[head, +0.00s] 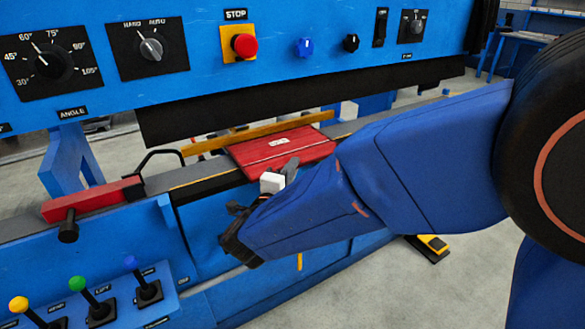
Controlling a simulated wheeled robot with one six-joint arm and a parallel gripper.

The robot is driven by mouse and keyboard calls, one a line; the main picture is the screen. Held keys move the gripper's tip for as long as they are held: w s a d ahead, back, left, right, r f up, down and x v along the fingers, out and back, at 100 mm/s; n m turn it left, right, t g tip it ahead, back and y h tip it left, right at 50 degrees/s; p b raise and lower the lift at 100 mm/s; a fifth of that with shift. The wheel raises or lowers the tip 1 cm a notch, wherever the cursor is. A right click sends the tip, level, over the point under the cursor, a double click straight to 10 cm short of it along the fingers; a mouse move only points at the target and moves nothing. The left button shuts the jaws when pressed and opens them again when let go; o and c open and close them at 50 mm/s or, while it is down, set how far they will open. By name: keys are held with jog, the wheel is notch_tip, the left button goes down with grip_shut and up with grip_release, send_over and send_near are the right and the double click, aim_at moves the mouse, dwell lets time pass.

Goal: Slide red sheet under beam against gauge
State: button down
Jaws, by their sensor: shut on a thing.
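The red sheet (285,149) lies flat on the dark machine bed, below the black beam (300,103). Its far edge is at or very near the yellow gauge bar (258,133); I cannot tell whether they touch. My gripper (280,180) is at the sheet's near edge, with a white block and grey finger parts showing there. It is shut on the red sheet, though the grip itself is partly hidden by my blue arm.
A blue control panel with an angle dial (48,62) and a red stop button (244,45) spans the top. A red clamp (92,199) sits on the bed at left. Levers (100,308) stand at lower left. A yellow pedal (433,243) is on the floor.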

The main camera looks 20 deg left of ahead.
jog(key=shift+w+a, duration=0.1)
jog(key=shift+w, duration=0.05)
jog(key=c, duration=1.8)
grip_release()
jog(key=s, duration=1.7)
jog(key=shift+s+f, duration=0.1)
jog(key=shift+s, duration=0.1)
